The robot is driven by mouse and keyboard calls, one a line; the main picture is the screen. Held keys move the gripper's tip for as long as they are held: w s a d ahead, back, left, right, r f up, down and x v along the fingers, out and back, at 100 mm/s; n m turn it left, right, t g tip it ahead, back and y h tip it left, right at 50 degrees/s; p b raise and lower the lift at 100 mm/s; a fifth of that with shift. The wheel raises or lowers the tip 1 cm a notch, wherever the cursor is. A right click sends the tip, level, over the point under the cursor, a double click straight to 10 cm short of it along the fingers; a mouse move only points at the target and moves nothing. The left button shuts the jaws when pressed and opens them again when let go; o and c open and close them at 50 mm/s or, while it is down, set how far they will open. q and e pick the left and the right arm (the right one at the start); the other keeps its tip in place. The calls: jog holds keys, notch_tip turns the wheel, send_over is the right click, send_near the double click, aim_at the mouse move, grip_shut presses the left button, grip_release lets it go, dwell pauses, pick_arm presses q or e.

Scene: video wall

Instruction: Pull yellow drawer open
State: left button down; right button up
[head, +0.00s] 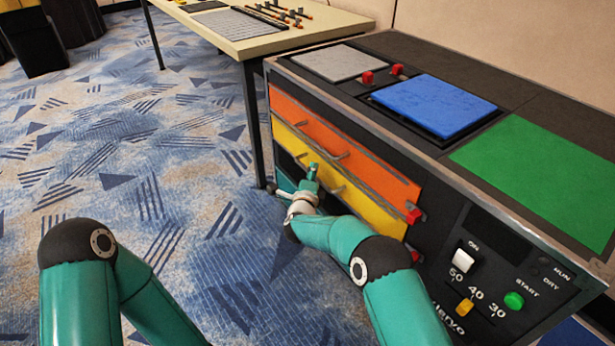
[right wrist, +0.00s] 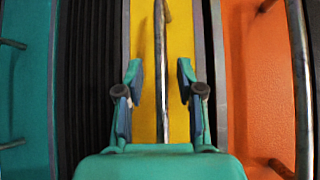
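The yellow drawer (head: 378,214) is a long front in the side of the dark cabinet, below an orange drawer (head: 380,173). It looks about level with the orange front. In the right wrist view, the yellow front (right wrist: 182,35) fills the middle, with its metal handle (right wrist: 161,55) running up and down the picture. My right gripper (head: 312,172) is at the yellow drawer, and its fingers (right wrist: 160,85) are open on either side of the handle, with gaps to it. My left arm enters the head view, but its gripper is out of view.
The cabinet top carries a blue pad (head: 435,105), a green panel (head: 540,165) and red knobs. A teal front (right wrist: 25,90) lies beyond a dark ribbed strip. A table (head: 300,32) stands behind; patterned carpet (head: 150,150) is open at left.

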jog(key=shift+w, duration=0.1)
jog(key=shift+c, duration=0.3)
jog(key=shift+f, duration=0.1)
grip_shut()
